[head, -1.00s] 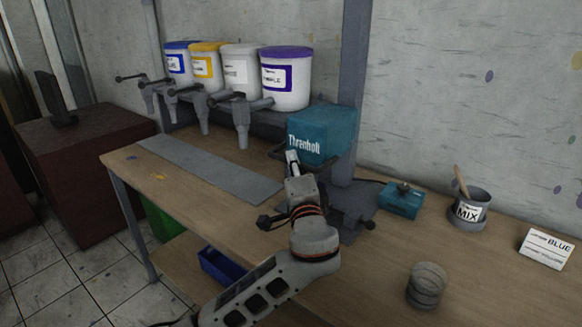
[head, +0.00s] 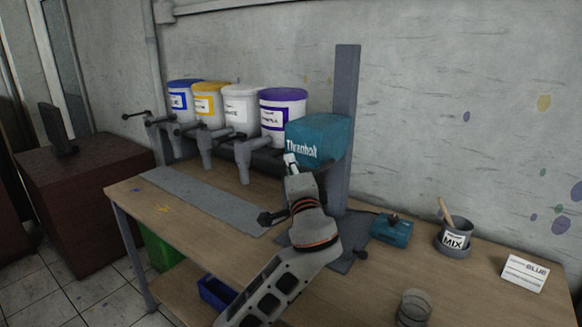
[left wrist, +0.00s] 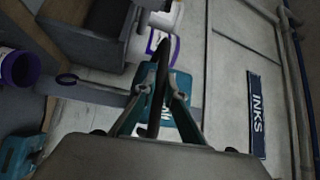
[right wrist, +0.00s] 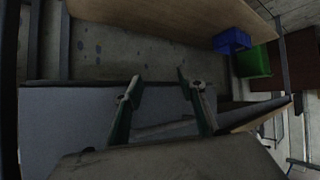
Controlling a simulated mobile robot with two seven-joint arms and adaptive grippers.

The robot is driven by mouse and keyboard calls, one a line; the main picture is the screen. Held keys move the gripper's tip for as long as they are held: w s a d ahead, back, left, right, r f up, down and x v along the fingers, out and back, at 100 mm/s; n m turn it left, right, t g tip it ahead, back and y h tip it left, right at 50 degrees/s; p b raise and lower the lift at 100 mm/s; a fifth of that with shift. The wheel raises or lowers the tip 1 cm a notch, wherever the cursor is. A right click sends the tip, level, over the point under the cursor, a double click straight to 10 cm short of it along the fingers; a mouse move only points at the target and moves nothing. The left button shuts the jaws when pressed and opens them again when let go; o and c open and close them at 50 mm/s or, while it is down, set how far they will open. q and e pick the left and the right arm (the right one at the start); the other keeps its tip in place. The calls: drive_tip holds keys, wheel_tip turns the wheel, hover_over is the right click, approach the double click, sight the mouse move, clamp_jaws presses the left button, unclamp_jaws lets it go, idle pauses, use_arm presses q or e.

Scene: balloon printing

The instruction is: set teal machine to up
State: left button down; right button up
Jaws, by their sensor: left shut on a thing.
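The teal machine (head: 318,138), lettered "Threnholt", sits on a grey upright column (head: 346,100), well above its grey base plate on the table. My left gripper (head: 291,160) is at the machine's front left, below the lettering. In the left wrist view the fingers (left wrist: 160,92) are closed around a dark bar, the machine's handle (left wrist: 160,65); the teal body (left wrist: 181,83) shows behind it.
Several ink buckets with dispensers stand left of the machine, the purple-lidded one (head: 283,118) nearest. To the right are a small teal box (head: 392,229), a MIX cup (head: 454,238), a BLUE card (head: 525,272) and a round grey container (head: 413,308). A grey strip (head: 205,200) lies on the table.

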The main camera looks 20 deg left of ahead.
use_arm(q)
drive_tip(key=c, duration=2.1)
unclamp_jaws()
drive_tip(key=shift+r, duration=0.4)
drive_tip(key=shift+f, duration=0.1)
drive_tip(key=shift+v, duration=3.75)
